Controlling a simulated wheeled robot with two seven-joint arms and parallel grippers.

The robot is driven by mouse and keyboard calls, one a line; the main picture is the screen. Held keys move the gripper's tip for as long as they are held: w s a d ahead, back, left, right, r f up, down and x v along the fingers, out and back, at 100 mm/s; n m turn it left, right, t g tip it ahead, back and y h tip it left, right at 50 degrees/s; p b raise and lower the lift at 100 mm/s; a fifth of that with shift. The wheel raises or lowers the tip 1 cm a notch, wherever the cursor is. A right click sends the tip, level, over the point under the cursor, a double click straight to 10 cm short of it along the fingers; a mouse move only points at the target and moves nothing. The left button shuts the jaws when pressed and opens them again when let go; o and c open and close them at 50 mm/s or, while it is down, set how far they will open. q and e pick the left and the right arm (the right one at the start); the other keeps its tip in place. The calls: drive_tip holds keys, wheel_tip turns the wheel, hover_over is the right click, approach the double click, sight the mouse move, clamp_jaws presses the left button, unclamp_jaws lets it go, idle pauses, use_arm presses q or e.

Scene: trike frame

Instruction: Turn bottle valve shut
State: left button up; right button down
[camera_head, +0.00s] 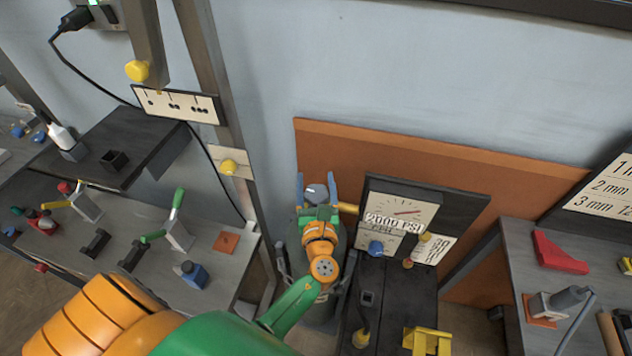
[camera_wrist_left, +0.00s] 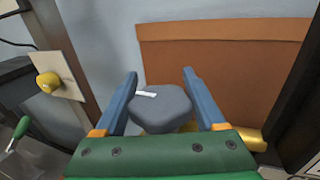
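The bottle valve's grey knob (camera_head: 316,193), with a white mark on top, sits above a dark green gas bottle (camera_head: 338,243). My left gripper (camera_head: 316,177) reaches over the bottle with its two blue fingers apart, one on each side of the knob. In the left wrist view the knob (camera_wrist_left: 162,108) lies between the fingers of the gripper (camera_wrist_left: 160,74). I cannot tell whether either finger touches it. A brass valve part (camera_head: 347,208) sticks out to the right of the knob. My gripper and arm hide much of the bottle. My right gripper is not in view.
A gauge panel (camera_head: 398,212) reading 2000 PSI stands close on the right, with a blue knob (camera_head: 375,248). An orange-brown board (camera_head: 450,160) is behind. A grey post (camera_head: 225,120) and a bench with clamps (camera_head: 205,240) are at left. Another bench (camera_head: 515,245) is at right.

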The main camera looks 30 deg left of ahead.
use_arm(q)
drive_tip(key=shift+c, duration=0.5)
